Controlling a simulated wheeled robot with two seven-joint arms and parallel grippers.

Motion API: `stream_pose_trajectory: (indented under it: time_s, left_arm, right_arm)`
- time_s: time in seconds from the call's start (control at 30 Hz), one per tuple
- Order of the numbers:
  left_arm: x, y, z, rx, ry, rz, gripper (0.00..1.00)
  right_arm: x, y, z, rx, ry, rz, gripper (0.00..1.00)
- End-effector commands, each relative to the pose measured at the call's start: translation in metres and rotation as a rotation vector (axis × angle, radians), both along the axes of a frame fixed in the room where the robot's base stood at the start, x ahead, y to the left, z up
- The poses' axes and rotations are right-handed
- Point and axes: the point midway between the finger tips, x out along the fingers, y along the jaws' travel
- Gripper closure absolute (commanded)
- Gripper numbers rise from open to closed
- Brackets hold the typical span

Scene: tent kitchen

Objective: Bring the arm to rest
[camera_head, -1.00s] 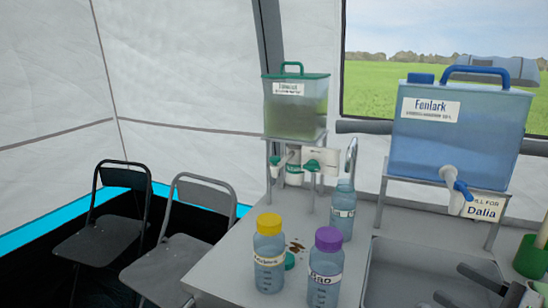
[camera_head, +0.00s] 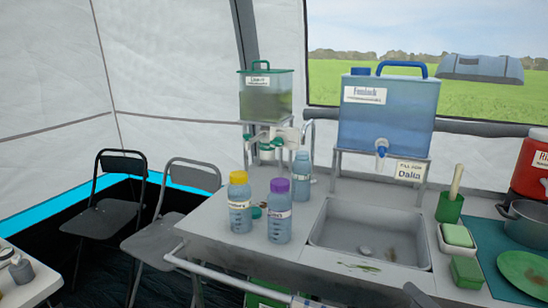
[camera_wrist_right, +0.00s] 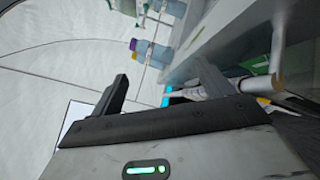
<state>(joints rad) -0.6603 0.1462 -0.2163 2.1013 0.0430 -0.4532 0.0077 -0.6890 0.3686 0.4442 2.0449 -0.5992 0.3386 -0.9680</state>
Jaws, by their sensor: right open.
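My right gripper (camera_wrist_right: 160,72) is open in the right wrist view, with nothing between its two dark fingers. In the head view only a dark piece of it (camera_head: 418,296) shows at the bottom edge, in front of the counter and below the sink (camera_head: 335,238). Its fingers are mostly out of the head view. The gripper is apart from the bottles. My left gripper is not in view.
A yellow-capped bottle (camera_head: 240,205), a purple-capped bottle (camera_head: 279,215) and a blue bottle (camera_head: 301,172) stand left of the sink. A green-lidded dispenser (camera_head: 265,100) and a blue tank (camera_head: 388,112) stand behind. A rail (camera_head: 215,272) runs along the counter front.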

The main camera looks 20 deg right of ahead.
Motion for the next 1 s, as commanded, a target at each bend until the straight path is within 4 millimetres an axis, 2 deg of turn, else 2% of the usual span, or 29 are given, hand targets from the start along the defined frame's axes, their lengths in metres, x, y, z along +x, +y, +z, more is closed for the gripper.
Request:
stream_pose_trajectory:
  time_s: [0.03,0.17,0.27,0.33,0.4,0.5,0.6,0.7,1.0]
  left_arm:
    - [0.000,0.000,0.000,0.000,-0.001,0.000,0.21]
    - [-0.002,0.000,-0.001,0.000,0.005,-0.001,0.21]
    - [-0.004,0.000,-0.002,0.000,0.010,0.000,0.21]
    - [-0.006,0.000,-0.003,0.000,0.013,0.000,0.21]
    - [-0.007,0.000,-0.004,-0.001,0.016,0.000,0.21]
    - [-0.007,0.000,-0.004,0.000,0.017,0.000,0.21]
    - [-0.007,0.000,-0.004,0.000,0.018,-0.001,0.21]
    - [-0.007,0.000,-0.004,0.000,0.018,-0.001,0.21]
    - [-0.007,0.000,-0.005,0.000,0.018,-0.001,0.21]
  right_arm:
    - [0.001,0.011,-0.014,0.172,0.041,-0.026,0.21]
    - [0.000,0.047,-0.058,0.686,0.182,-0.112,0.21]
    - [-0.007,0.091,-0.098,1.113,0.331,-0.198,0.21]
    - [-0.016,0.130,-0.123,1.398,0.451,-0.268,0.21]
    - [-0.027,0.166,-0.142,1.626,0.563,-0.337,0.21]
    - [-0.041,0.206,-0.157,1.845,0.688,-0.419,0.21]
    - [-0.050,0.230,-0.163,1.962,0.766,-0.474,0.21]
    - [-0.055,0.240,-0.166,2.009,0.799,-0.499,0.21]
    - [-0.055,0.241,-0.166,2.012,0.801,-0.501,0.21]
